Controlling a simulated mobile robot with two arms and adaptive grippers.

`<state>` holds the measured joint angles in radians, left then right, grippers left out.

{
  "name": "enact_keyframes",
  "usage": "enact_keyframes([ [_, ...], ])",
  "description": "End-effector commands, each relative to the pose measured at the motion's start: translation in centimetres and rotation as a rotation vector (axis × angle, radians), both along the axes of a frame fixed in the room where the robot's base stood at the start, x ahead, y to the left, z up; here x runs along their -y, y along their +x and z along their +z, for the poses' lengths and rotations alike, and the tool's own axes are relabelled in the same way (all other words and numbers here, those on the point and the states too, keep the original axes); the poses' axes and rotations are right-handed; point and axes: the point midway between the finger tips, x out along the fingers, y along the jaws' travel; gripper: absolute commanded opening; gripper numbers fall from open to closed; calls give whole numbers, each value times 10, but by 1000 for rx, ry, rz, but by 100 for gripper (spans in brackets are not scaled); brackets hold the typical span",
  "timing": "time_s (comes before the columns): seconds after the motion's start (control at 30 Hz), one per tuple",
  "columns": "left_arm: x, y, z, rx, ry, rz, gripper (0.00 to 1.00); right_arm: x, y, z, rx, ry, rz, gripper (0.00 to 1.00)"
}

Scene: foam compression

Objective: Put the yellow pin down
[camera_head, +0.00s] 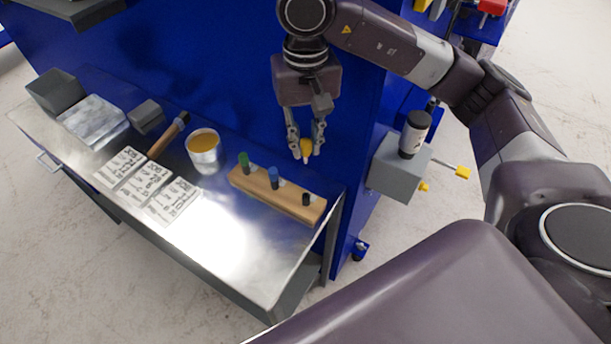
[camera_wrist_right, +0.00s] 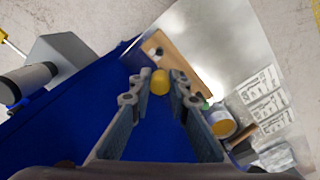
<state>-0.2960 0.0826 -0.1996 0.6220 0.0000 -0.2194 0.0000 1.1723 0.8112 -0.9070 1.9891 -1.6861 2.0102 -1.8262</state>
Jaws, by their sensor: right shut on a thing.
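My right gripper (camera_head: 305,150) is shut on the yellow pin (camera_head: 306,149) and holds it near the back right of the metal table (camera_head: 225,235), beyond the wooden block. The pin also shows between the fingertips in the right wrist view (camera_wrist_right: 160,82). The wooden block (camera_head: 290,201) lies on the table with a green pin (camera_head: 244,160), a blue pin (camera_head: 273,178) and a black pin (camera_head: 306,198) standing along it. In the right wrist view the block (camera_wrist_right: 178,58) is just past the fingertips. My left gripper is not in view.
A can with yellow contents (camera_head: 204,152), printed cards (camera_head: 148,186), a hammer (camera_head: 168,135) and grey blocks (camera_head: 93,119) are on the table. A blue panel (camera_head: 215,60) rises behind. A grey box with a yellow-tipped rod (camera_head: 400,168) is at right. The table's front is clear.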

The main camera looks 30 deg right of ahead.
Motion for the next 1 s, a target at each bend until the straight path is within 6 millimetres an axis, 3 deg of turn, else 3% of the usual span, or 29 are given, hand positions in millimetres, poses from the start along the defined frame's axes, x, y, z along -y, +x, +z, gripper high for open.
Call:
enact_keyframes([
  [0.3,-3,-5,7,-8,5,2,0,0,-1,-56,-3,0,0,0],
  [0.7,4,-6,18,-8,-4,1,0,0,-1,-100,-4,0,0,0],
  [1.0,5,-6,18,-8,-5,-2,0,0,0,-109,1,0,1,0],
])
